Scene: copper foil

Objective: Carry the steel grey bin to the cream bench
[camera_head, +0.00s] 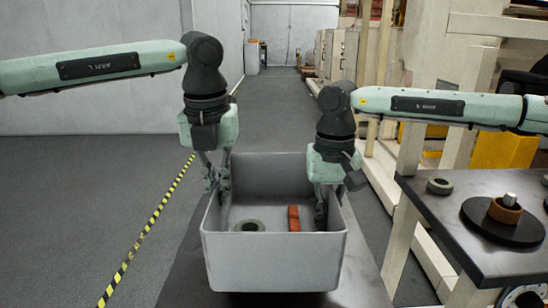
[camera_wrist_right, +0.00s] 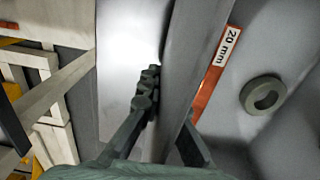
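The steel grey bin (camera_head: 275,262) is open-topped and upright in front of me. Inside lie a grey-green ring (camera_head: 248,225) and an orange-red block (camera_head: 294,218); in the right wrist view the block has a "20 mm" label. My left gripper (camera_head: 216,180) has its fingers either side of the bin's left wall, closed on it. My right gripper (camera_head: 324,205) is on the right wall; the right wrist view shows one finger outside and one inside. The bin's underside is hidden. No bench with a plainly cream top is clear; cream frames stand at right.
A dark-topped table (camera_head: 490,262) with cream legs stands close at right, holding a ring (camera_head: 439,186) and a round dark plate (camera_head: 503,225). A dark flat surface (camera_head: 185,272) lies below the bin. Floor is open at left, beyond yellow-black tape (camera_head: 150,225).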

